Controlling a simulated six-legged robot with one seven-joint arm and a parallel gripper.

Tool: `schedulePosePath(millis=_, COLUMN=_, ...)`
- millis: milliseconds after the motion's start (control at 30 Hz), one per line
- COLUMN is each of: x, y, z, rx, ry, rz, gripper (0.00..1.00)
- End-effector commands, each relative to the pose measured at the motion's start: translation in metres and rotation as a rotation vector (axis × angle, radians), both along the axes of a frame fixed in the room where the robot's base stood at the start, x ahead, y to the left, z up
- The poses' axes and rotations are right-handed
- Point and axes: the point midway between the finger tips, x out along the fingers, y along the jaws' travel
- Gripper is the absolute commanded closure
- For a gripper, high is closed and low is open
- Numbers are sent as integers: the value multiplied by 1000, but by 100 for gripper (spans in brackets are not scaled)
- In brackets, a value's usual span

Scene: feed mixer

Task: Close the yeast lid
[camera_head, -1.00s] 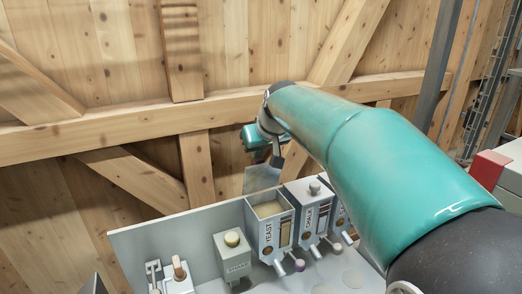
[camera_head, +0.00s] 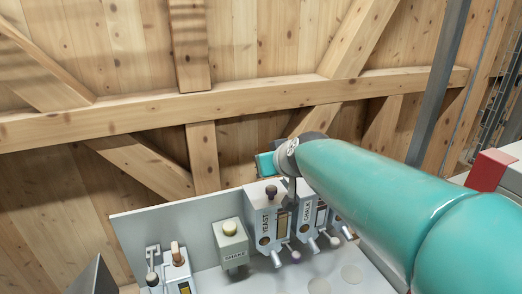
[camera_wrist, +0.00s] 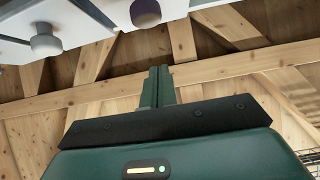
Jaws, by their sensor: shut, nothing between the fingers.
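The yeast box (camera_head: 263,222) is a pale grey dispenser labelled YEAST, in the middle of the head view. Its yeast lid (camera_head: 258,191) lies across the top, with a dark knob (camera_head: 271,192) standing up from it, and no opening shows. My gripper (camera_head: 291,190) is low beside the lid's right side, between the yeast and chalk boxes; its tips are partly hidden and I cannot tell whether they touch. In the wrist view my gripper (camera_wrist: 160,72) has its green fingers together, with nothing between them.
The chalk box (camera_head: 307,217) stands close to the right, partly behind my arm. The shake button box (camera_head: 231,243) stands to the left, and a switch unit (camera_head: 177,266) is farther left. A wooden wall rises behind. Round knobs (camera_wrist: 145,12) show at the wrist view's top.

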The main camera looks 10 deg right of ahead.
Motion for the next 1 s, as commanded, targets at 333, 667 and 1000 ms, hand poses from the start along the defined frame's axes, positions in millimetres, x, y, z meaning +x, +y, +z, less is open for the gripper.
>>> schedulePosePath(millis=333, x=-28, y=-6, z=-27, rx=0, ry=1, rz=2, gripper=100)
schedulePosePath(millis=667, x=-42, y=-11, z=-51, rx=0, ry=7, rz=2, gripper=100)
schedulePosePath(millis=1000, x=-45, y=-13, z=-63, rx=-1, ry=17, rz=0, gripper=100)
